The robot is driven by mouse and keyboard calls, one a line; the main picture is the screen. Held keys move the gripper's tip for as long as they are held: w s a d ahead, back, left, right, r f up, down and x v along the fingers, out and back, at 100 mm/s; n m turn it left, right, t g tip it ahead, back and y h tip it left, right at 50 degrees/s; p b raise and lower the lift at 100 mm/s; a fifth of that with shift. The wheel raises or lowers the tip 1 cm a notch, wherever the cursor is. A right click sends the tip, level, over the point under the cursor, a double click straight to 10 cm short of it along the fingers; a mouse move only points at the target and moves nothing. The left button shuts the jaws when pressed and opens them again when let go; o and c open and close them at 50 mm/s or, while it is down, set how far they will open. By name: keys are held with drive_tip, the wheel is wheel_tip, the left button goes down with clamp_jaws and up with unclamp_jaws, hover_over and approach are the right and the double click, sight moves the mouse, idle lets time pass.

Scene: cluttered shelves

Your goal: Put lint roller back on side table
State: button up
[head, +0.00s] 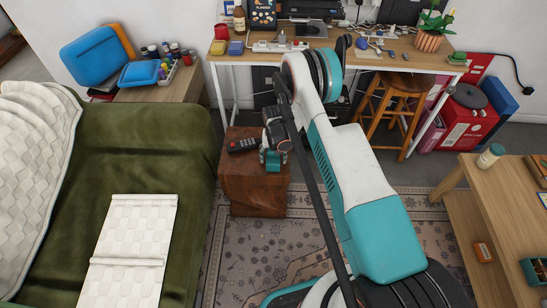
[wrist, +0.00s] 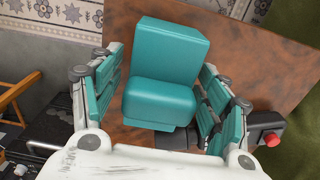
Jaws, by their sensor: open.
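The dark brown wooden side table (head: 250,190) is a low cube beside the green bed, with its top under my gripper. My gripper (head: 273,157) is over the right part of this top. In the wrist view, my gripper (wrist: 163,100) is open, with its fingers apart on either side of a teal, seat-shaped block (wrist: 160,100). The block is over or on the brown top; I cannot tell whether the fingers touch it. I cannot make out a lint roller with certainty in either view.
The bed (head: 150,150) is on the left. A cluttered desk (head: 350,50) and stool (head: 400,85) stand behind.

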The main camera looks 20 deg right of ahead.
wheel_tip(320, 180, up, 11)
drive_tip(key=p, duration=0.3)
drive_tip(key=shift+r+p, duration=0.1)
drive_tip(key=shift+p, duration=0.2)
drive_tip(key=s+r+n+t, duration=0.15)
drive_tip(key=s+r, duration=0.25)
drive_tip(key=r, duration=1.3)
drive_tip(key=s+r+t, duration=0.2)
drive_tip(key=s+r, duration=0.2)
drive_tip(key=r, duration=1.3)
drive_tip(key=s+r+n+t, duration=0.1)
drive_tip(key=s+r, duration=0.4)
drive_tip(key=s, duration=0.7)
drive_tip(key=s+r+n+t, duration=0.1)
drive_tip(key=s+r, duration=0.4)
drive_tip(key=s, duration=0.8)
drive_tip(key=shift+s+r+t, duration=0.15)
drive_tip(key=shift+s+t, duration=0.1)
drive_tip(key=shift+t, duration=0.6)
